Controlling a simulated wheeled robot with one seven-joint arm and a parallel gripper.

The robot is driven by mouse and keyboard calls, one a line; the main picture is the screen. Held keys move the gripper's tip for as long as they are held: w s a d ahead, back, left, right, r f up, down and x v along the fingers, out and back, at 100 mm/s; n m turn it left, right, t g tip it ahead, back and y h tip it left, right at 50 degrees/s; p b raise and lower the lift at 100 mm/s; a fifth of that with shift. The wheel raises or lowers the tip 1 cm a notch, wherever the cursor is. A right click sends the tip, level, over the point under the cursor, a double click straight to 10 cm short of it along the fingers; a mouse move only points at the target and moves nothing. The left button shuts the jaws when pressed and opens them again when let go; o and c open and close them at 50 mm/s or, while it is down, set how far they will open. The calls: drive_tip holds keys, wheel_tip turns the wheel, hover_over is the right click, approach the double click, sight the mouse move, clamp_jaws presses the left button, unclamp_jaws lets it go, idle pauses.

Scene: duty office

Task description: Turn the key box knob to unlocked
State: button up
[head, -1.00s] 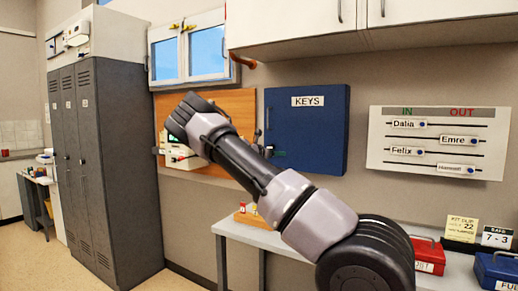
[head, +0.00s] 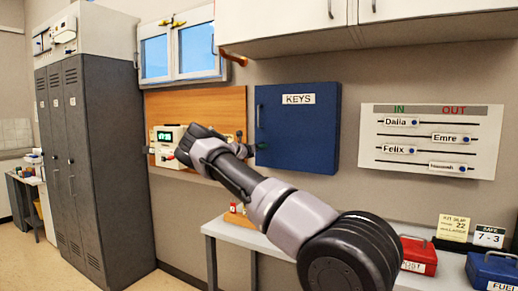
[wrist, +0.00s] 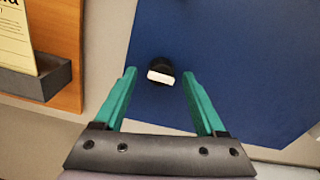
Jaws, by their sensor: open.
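The blue key box (head: 300,135), labelled KEYS, hangs shut on the wall in the head view. Its blue front (wrist: 235,60) fills much of the wrist view. The black round knob (wrist: 161,65) with a pale bar across it sits on this front. The bar lies nearly level in the wrist view, slightly tilted. My gripper (wrist: 159,75) is open, with one teal finger on each side of the knob in the picture and gaps on both sides. I cannot tell how deep the fingertips reach.
A wooden board (head: 222,108) and a pale device (head: 165,148) are left of the box. The IN/OUT board (head: 432,140) hangs to the right. White cupboards (head: 290,25) are above. A desk (head: 225,229) with a red box (head: 418,254) stands below.

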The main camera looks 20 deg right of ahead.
drive_tip(key=shift+w+d, duration=0.15)
drive_tip(key=shift+d, duration=0.05)
clamp_jaws()
drive_tip(key=shift+m, duration=0.3)
drive_tip(key=m, duration=1.7)
drive_tip(key=shift+m, duration=0.3)
